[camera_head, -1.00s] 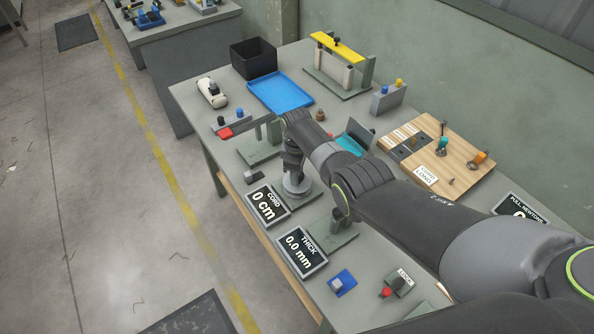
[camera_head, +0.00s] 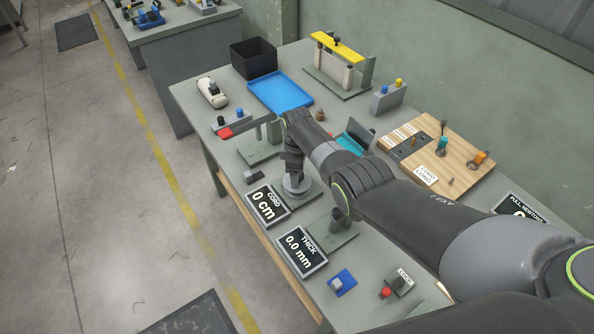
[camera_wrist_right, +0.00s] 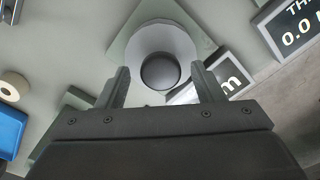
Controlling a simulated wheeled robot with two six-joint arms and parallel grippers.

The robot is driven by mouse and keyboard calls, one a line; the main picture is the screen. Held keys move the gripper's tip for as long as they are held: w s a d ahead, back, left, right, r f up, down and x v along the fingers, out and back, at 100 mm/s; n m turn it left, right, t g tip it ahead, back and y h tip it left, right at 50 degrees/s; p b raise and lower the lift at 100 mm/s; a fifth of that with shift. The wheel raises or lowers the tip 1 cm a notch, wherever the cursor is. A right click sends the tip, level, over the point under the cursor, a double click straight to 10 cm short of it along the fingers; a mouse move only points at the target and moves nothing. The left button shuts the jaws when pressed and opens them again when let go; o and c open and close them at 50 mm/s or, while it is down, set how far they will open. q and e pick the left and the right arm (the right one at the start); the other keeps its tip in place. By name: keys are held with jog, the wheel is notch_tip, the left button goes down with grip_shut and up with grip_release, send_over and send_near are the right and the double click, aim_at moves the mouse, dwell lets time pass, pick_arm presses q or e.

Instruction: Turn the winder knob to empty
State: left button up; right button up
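The winder (camera_head: 298,190) is a pale grey disc on a green-grey base plate at the table's left edge in the head view. In the right wrist view its disc (camera_wrist_right: 143,45) carries a round dark knob (camera_wrist_right: 160,71). My right gripper (camera_wrist_right: 160,70) is open, with one finger on each side of the knob and a gap at both. In the head view my right gripper (camera_head: 294,167) points down above the disc and hides the knob. The cord display (camera_head: 267,205) reads 0 cm. My left gripper is in neither view.
The thickness display (camera_head: 301,250) reads 0.0 mm, in front of the winder. A blue tray (camera_head: 281,92), a black bin (camera_head: 253,58) and a wooden board (camera_head: 455,160) stand farther off.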

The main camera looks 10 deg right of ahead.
jog(key=shift+r, duration=0.45)
notch_tip(320, 180, up, 5)
jog(key=shift+f+p, duration=0.1)
jog(key=shift+p, duration=0.65)
notch_tip(320, 180, up, 12)
jog(key=b, duration=0.2)
jog(key=shift+f, duration=0.15)
jog(key=shift+f, duration=0.1)
